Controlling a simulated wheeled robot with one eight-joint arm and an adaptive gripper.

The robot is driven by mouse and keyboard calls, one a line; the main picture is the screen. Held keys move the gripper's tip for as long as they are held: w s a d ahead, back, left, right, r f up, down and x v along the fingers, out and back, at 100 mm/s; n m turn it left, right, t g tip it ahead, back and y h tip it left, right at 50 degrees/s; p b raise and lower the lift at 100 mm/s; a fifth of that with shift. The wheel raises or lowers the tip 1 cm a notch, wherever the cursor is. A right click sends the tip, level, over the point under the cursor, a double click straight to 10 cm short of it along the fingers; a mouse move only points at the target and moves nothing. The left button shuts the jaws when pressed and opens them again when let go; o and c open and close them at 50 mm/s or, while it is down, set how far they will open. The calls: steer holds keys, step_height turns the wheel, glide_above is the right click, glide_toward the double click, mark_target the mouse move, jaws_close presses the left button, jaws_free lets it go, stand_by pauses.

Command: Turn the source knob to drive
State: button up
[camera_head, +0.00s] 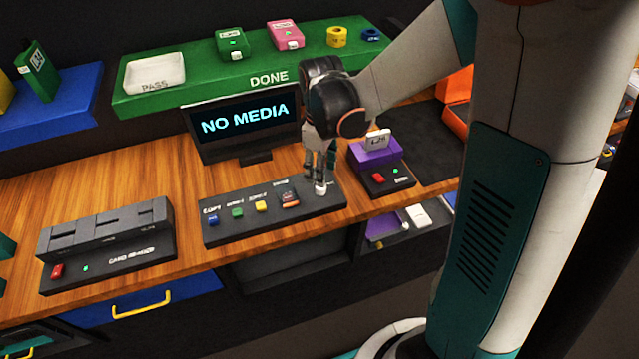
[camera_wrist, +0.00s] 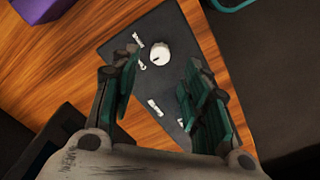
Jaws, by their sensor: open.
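The source knob is a small white round knob (camera_wrist: 159,54) with a dark pointer mark, at one end of the dark control panel (camera_wrist: 185,22). In the head view the knob (camera_head: 320,188) shows at the right end of the panel (camera_head: 225,236), just below the fingertips. My gripper (camera_wrist: 158,72) is open and empty in the wrist view, its fingers apart on either side of the knob's line. In the head view my gripper (camera_head: 320,170) points down over the knob. I cannot tell whether a finger touches it. Labels beside the knob are too small to read surely.
A monitor (camera_head: 245,120) reading "NO MEDIA" stands behind the panel. Blue, green and yellow buttons (camera_head: 237,212) sit left on the panel. A purple-topped device (camera_head: 375,154) stands close on the right, a card reader (camera_head: 105,240) on the left.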

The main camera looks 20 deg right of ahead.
mark_target(321, 189)
step_height(321, 189, down, 6)
steer(key=shift+r+b, duration=0.1)
steer(key=shift+b, duration=0.55)
jaws_close()
